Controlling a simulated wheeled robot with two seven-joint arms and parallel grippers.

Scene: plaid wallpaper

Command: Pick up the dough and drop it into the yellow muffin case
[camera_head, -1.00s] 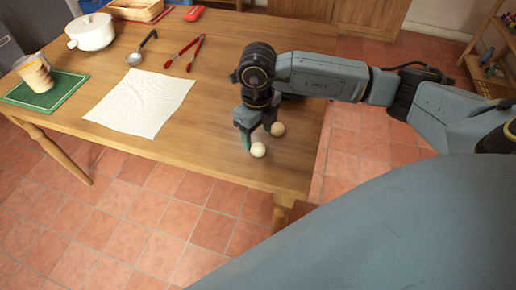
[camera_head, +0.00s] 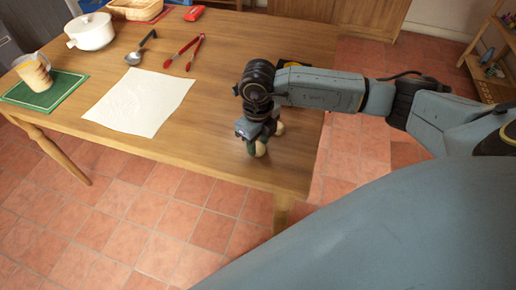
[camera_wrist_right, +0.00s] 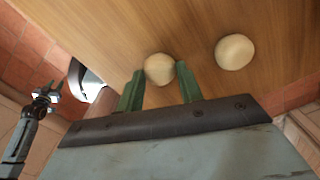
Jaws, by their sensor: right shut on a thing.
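Two pale round dough balls are near the table's right front corner. My right gripper (camera_head: 254,146) points down at the table with its green fingers (camera_wrist_right: 160,88) shut on the nearer dough ball (camera_head: 261,149). In the right wrist view this ball (camera_wrist_right: 159,68) sits between the fingertips. The other dough ball (camera_head: 280,128) is just behind the gripper, and shows to the right in the wrist view (camera_wrist_right: 234,52), apart from the fingers. My left gripper (camera_wrist_right: 47,92) shows small at the left of the wrist view, apart from the dough. I cannot make out a yellow muffin case.
On the wooden table (camera_head: 215,150) lie a white cloth (camera_head: 140,102), red tongs (camera_head: 188,53) and a ladle (camera_head: 138,53). A cup (camera_head: 35,72) stands on a green mat (camera_head: 52,92). A white pot (camera_head: 90,31) and a basket (camera_head: 135,10) are at the back.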

